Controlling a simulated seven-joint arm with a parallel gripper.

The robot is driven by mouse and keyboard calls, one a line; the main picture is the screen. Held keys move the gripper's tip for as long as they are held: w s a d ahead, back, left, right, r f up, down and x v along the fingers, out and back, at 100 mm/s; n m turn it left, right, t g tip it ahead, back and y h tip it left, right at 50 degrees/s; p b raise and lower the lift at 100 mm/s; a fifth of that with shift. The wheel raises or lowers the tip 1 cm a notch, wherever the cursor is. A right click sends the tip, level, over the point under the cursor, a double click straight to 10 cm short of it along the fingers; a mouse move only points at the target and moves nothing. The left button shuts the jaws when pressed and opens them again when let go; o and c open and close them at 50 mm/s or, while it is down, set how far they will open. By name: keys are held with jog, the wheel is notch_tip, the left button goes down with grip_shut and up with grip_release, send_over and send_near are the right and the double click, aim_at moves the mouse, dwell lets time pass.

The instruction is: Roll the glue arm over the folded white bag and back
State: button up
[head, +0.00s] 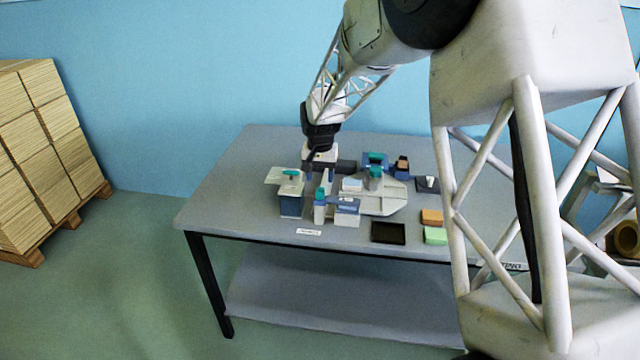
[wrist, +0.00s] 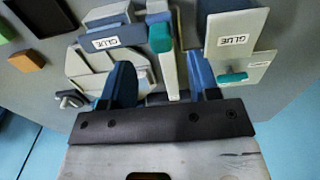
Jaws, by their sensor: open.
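My gripper (head: 325,175) points down over the left part of the workstation, its jaws apart. In the wrist view, its two blue fingers (wrist: 163,78) stand on either side of a pale bar with a teal end (wrist: 161,40), which looks like the glue arm. I see no clear contact between fingers and bar. The teal-topped piece (head: 320,204) stands just in front of my gripper in the head view. A small white flat piece (head: 352,184), probably the folded bag, lies right of my gripper on the pale base (head: 395,201). I cannot make out its folds.
A blue and white box (head: 346,212) stands in front. A black tray (head: 388,233), orange block (head: 431,216) and green block (head: 435,235) lie to the right. The table's left end is clear.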

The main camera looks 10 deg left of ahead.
jog(key=shift+r, duration=0.85)
jog(key=shift+s+d, duration=0.1)
jog(key=shift+s+d+r, duration=0.1)
jog(key=shift+d+r, duration=0.1)
jog(key=shift+r, duration=0.05)
jog(key=s+d+r+t, duration=0.1)
jog(key=s+d+r, duration=1.2)
jog(key=s+d, duration=0.85)
jog(key=s, duration=0.5)
jog(key=s+d+t, duration=0.1)
jog(key=s+d, duration=0.4)
jog(key=s, duration=0.4)
jog(key=s+d, duration=0.4)
jog(key=s, duration=0.6)
jog(key=shift+d+r+t, duration=0.25)
jog(key=shift+d+t, duration=0.05)
jog(key=shift+d, duration=0.1)
